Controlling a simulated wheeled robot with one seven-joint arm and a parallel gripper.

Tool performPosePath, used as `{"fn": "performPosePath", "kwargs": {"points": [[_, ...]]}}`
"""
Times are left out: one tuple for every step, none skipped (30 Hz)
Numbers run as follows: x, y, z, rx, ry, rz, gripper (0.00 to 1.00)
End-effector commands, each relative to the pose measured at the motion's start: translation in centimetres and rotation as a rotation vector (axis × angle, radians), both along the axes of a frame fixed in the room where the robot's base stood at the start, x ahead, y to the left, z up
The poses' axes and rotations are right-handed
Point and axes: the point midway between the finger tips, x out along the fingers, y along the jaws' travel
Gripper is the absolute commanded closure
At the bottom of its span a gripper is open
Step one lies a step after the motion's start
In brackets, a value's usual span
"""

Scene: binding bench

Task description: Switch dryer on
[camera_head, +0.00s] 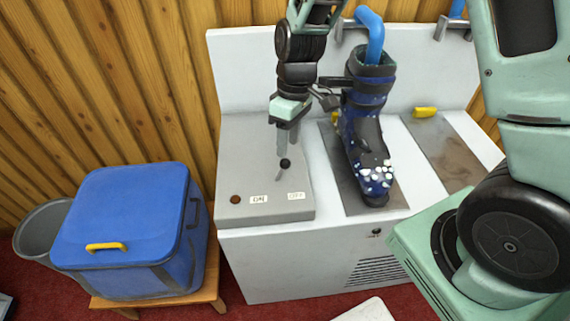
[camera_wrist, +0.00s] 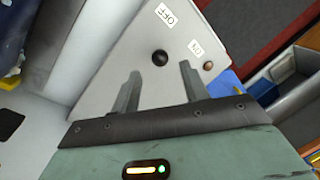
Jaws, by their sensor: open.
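The dryer (camera_head: 240,250) is a white cabinet with a grey control panel (camera_head: 236,150) on its left. A lever with a round black knob (camera_head: 285,162) stands on the panel, leaning slightly toward the OFF label (camera_head: 296,195). The ON label (camera_head: 258,199) is left of it, beside a dark reddish-brown lamp (camera_head: 235,199) that looks unlit. My gripper (camera_head: 287,146) points down, close to the knob. In the wrist view my open fingers (camera_wrist: 160,70) are spread, with the knob (camera_wrist: 160,58) seen between and just beyond their tips. I cannot tell whether they touch it.
A blue ski boot (camera_head: 367,140) stands on the dryer, right of my gripper, with a blue tube (camera_head: 371,35) at its top. A blue cool box (camera_head: 130,225) on a wooden stool and a grey bin (camera_head: 40,235) stand left. The panel around the lever is clear.

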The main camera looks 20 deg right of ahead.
Motion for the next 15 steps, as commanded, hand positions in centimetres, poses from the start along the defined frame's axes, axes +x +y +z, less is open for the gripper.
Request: {"fn": "performPosePath", "kwargs": {"points": [[-0.3,0.2,-1.2,-0.001,0.006,0.001,0.55],[-0.3,0.2,-1.9,-0.001,0.005,0.001,0.55],[-0.4,0.4,-2.6,-0.001,0.004,0.000,0.55],[-0.5,0.5,-3.2,0.000,0.005,0.001,0.55],[-0.5,0.6,-3.7,-0.001,0.004,0.001,0.55],[-0.6,0.7,-4.3,-0.002,0.004,0.002,0.55],[-0.7,0.7,-4.7,-0.001,0.004,0.001,0.55],[-0.7,0.8,-5.1,-0.001,0.003,0.001,0.55],[-0.7,0.9,-5.6,0.000,0.004,0.000,0.55],[-0.8,0.9,-5.9,0.000,0.004,0.001,0.55],[-0.8,1.0,-6.2,0.000,0.002,0.001,0.55],[-0.8,1.0,-6.4,0.000,0.001,0.001,0.55],[-0.8,1.0,-6.6,0.000,0.001,0.001,0.55],[-0.9,1.0,-6.8,0.000,0.001,0.001,0.55],[-0.9,1.1,-6.9,-0.001,0.001,0.000,0.55]]}}
